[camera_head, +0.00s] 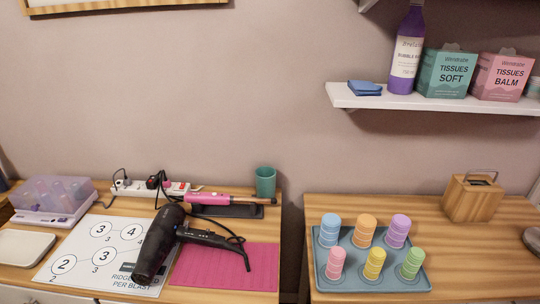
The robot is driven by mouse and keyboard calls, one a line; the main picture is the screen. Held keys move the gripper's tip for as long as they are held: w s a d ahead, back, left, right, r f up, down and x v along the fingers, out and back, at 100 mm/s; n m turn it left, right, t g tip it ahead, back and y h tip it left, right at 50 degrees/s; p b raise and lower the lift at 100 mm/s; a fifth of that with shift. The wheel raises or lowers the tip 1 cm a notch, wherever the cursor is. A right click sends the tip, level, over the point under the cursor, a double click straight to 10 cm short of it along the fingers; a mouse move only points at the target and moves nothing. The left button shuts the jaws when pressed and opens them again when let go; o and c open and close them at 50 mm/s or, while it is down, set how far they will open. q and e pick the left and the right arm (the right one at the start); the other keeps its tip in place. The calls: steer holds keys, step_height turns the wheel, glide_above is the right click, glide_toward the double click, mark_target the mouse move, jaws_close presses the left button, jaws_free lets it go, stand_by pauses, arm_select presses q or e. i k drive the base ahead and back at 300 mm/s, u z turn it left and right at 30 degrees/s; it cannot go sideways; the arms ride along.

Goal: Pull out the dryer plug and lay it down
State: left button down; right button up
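A black hair dryer (155,250) lies on the left wooden counter, partly over a printed sheet and a pink mat. A white power strip (138,189) lies behind it near the wall, with red switches at its right end. A black plug (153,182) sits in the strip near its middle, and dark cord loops beside it. A second, greyish plug (121,184) sits at the strip's left end. The cords overlap behind the dryer, so I cannot trace for certain which plug is the dryer's. Neither of my grippers is in view.
A pink styling iron (219,196) rests on a dark stand right of the strip, with a green cup (265,181) behind. The pink mat (225,268) has bare room. A gap separates the right counter, which holds a tray (345,281) of coloured stacks.

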mark_target(153, 184)
steer(key=z, duration=0.5)
steer(key=k, duration=1.15)
steer(key=u, duration=0.15)
steer(key=i, duration=0.6)
steer(key=u, duration=0.75)
steer(key=i, duration=0.65)
steer(key=u, duration=0.05)
